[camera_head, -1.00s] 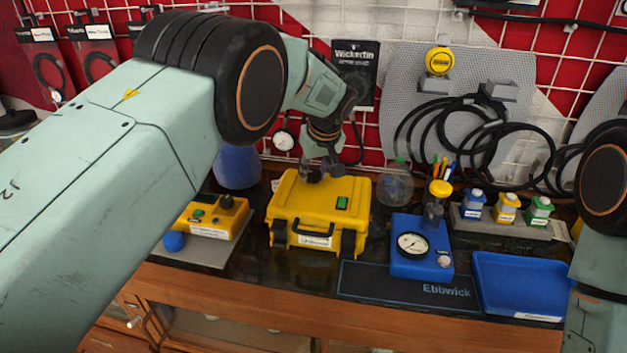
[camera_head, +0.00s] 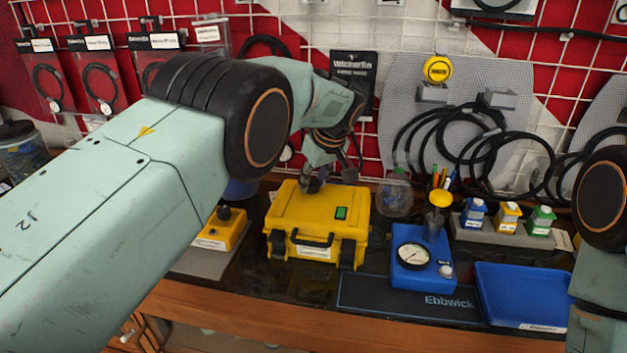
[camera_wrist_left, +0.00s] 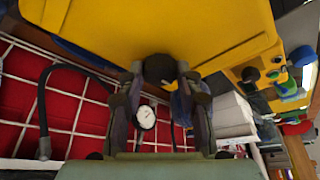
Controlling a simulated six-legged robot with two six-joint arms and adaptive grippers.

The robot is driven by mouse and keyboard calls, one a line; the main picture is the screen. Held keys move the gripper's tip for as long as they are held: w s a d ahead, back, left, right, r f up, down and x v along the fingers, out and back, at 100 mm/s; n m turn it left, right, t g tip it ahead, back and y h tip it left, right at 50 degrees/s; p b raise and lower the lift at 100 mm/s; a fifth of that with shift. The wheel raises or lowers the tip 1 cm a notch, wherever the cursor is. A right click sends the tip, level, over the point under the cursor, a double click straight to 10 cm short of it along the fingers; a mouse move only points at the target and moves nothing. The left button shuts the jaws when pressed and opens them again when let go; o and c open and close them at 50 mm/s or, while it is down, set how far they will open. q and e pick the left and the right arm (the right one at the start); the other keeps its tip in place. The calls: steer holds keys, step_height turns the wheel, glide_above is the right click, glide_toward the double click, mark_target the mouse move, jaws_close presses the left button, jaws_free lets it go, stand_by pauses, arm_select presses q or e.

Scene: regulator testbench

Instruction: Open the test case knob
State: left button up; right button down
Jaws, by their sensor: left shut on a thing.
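The yellow test case (camera_head: 290,212) stands shut on the dark bench top, with its black handle and a small green label facing me. My left gripper (camera_head: 316,183) reaches down to the back of its lid in the head view. In the left wrist view a round black knob (camera_wrist_left: 160,68) sits against the yellow case (camera_wrist_left: 215,30), between the two fingertips of my left gripper (camera_wrist_left: 160,78). The gripper is shut on this knob. In the head view the fingers and lid hide the knob. My right arm shows at the right edge; its gripper is out of view.
A blue gauge unit (camera_head: 410,272) with a yellow-topped post and an empty blue tray (camera_head: 520,290) stand to the right. A yellow control box (camera_head: 222,232) is left of the case, partly behind my arm. A wire-grid wall stands close behind.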

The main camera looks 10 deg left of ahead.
arm_select(q)
steer(key=o, duration=1.2)
steer(key=shift+s+r, duration=0.1)
steer(key=shift+c, duration=0.2)
steer(key=v, duration=1.2)
